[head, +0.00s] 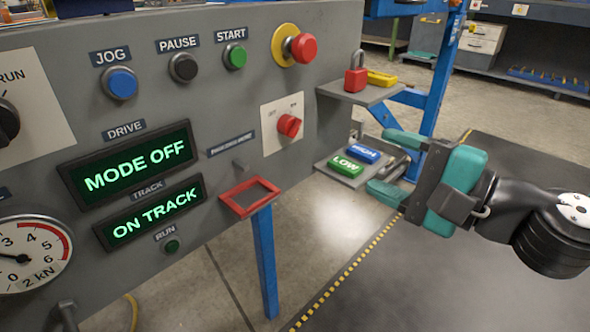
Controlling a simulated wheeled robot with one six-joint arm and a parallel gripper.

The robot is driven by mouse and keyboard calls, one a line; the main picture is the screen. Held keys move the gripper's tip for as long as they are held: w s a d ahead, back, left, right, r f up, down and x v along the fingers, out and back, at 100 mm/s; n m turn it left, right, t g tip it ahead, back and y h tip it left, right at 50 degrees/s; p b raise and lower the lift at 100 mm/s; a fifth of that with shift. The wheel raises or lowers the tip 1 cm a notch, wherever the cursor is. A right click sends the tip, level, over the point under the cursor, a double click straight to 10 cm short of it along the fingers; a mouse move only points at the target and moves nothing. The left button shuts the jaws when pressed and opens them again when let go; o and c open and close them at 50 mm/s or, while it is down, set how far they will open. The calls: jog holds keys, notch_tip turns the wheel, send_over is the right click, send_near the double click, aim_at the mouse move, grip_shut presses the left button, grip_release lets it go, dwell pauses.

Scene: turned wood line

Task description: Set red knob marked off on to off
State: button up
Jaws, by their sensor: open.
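The red knob (289,125) sits on a white plate (270,139) on the right part of the grey panel. Small marks stand along the plate's top edge, too small to read with certainty. The knob looks tilted, but I cannot tell which mark it points to. My gripper (382,165) is to the right of the knob, apart from it, with its teal fingers spread and nothing between them that I can see it holding. The drive display (128,164) reads "MODE OFF".
A red emergency button (303,47) sits above the knob. A shelf (372,94) bears a red padlock (355,76) and a yellow block (382,78). A lower shelf with green LOW (346,165) and blue HIGH (364,153) blocks lies behind my fingers. A red frame (249,197) juts out below.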

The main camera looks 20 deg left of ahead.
aim_at(297, 130)
jog(key=shift+m+t, duration=0.5)
jog(key=p+x, duration=0.1)
jog(key=x, duration=0.4)
jog(key=f+p+x, duration=0.1)
jog(key=x, duration=0.5)
jog(key=p+x, duration=0.1)
jog(key=x, duration=0.5)
jog(key=shift+w+a+f+p, duration=0.1)
jog(key=shift+w+f+p, duration=0.25)
jog(key=shift+w, duration=0.1)
jog(key=c, duration=0.9)
